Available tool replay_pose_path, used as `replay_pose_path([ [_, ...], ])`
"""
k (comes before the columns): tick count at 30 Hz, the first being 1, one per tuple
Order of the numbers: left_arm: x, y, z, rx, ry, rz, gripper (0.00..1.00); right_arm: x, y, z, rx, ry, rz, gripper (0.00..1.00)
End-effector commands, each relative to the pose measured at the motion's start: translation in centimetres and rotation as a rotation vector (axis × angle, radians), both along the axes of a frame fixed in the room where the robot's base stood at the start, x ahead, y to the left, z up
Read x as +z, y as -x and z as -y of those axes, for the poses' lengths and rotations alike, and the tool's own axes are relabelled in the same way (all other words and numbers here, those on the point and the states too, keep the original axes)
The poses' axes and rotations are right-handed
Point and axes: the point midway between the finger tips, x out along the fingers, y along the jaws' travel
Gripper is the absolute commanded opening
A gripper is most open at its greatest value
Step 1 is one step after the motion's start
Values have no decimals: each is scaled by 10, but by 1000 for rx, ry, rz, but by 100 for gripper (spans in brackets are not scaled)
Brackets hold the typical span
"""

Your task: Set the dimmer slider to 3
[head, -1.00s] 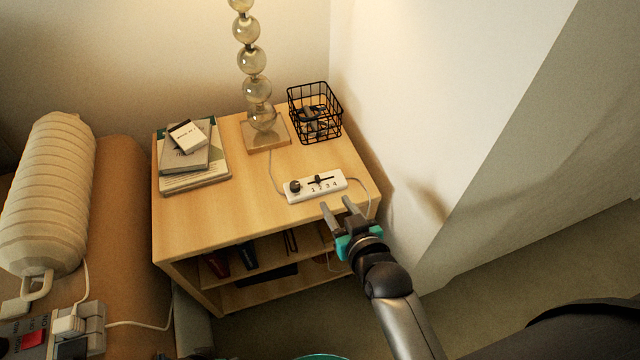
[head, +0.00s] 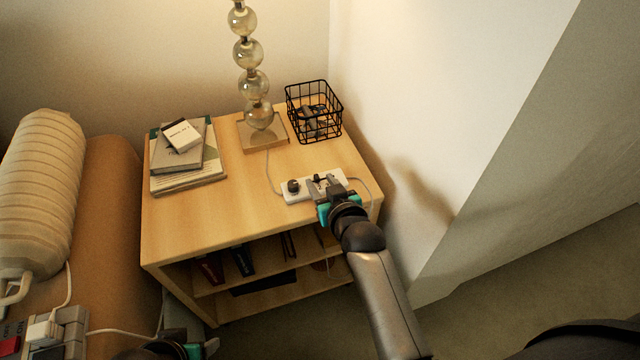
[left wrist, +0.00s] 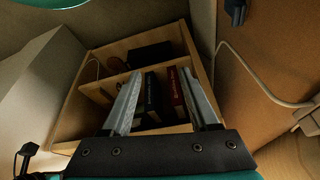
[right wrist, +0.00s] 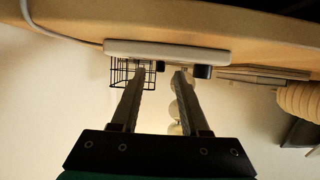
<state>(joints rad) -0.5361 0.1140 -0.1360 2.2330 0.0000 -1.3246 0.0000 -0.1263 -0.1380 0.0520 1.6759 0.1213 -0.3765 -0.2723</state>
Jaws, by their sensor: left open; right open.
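The white dimmer box (head: 299,192) lies on the wooden cabinet top, with a black knob (head: 293,186) at its left end and a slider (head: 317,178) to the right. My right gripper (head: 325,183) is open over the right part of the box and hides most of its numbers. In the right wrist view the box (right wrist: 165,50) lies just beyond the open fingertips (right wrist: 165,75), with a small dark part between them. I cannot tell whether they touch it. My left gripper (left wrist: 165,80) is open and empty, facing the cabinet's shelves.
The cabinet (head: 215,215) also bears a lamp with glass balls (head: 254,86), stacked books (head: 185,165) and a black wire basket (head: 316,112). A wall stands close on the right. A cushion-like roll (head: 45,190) lies at left. The cabinet top's front left is clear.

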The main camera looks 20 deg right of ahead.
Motion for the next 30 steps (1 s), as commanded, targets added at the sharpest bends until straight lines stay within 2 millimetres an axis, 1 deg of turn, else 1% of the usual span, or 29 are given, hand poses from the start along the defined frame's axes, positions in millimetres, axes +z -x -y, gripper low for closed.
replay_pose_path([
  [3,8,0,0,0,1,13,61,-4,-7,0,0,0,0,45],
  [8,15,0,0,1,3,23,61,-5,-12,-1,0,0,0,45],
  [18,17,0,0,1,3,24,61,-5,-13,-1,0,0,0,44],
  [30,17,0,0,1,3,24,61,-5,-13,-1,0,1,0,0],
])
